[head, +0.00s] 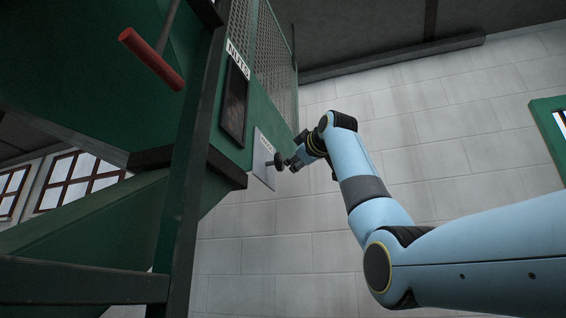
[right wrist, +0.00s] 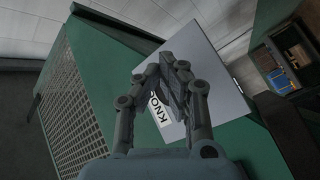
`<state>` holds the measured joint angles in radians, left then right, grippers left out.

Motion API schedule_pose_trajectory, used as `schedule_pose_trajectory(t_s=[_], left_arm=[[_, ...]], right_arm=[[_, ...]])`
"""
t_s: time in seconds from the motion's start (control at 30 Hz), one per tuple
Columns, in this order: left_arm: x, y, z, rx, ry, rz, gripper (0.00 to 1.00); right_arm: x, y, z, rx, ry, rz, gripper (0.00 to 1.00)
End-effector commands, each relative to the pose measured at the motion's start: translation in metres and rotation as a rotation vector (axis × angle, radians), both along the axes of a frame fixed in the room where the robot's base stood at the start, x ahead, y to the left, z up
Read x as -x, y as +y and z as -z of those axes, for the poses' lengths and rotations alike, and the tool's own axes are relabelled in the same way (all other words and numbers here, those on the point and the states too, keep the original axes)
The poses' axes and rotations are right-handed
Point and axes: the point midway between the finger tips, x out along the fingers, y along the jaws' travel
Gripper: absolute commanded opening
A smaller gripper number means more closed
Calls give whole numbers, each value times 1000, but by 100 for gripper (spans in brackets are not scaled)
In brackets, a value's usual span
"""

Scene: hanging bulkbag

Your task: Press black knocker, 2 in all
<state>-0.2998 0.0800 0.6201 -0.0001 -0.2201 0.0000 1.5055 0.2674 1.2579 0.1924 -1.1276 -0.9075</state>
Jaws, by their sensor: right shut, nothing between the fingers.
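The black knocker (head: 278,161) sticks out from a pale plate (head: 263,158) on the side of the green machine. My right gripper (head: 294,162) is shut and empty, with its fingertips close in front of the knocker. I cannot tell from the head view whether they touch it. In the right wrist view, the shut fingers (right wrist: 174,82) stand over the pale plate (right wrist: 208,62) and its label, which reads "KNO" before the fingers cover it. The knocker is not clearly seen there, likely hidden behind the fingers. My left gripper is not in view.
The green machine (head: 230,150) has a dark window under a "NUTS" sign (head: 238,59) and a wire mesh panel (head: 262,50). A red handle (head: 150,58) juts out at upper left. Free space lies before the white block wall (head: 440,120).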

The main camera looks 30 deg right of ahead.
Motion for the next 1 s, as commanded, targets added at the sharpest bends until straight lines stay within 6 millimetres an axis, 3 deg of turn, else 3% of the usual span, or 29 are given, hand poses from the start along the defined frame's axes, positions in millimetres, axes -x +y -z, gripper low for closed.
schedule_pose_trajectory(t_s=[1.0], left_arm=[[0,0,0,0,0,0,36]], right_arm=[[-10,9,0,-1,0,-1,0]])
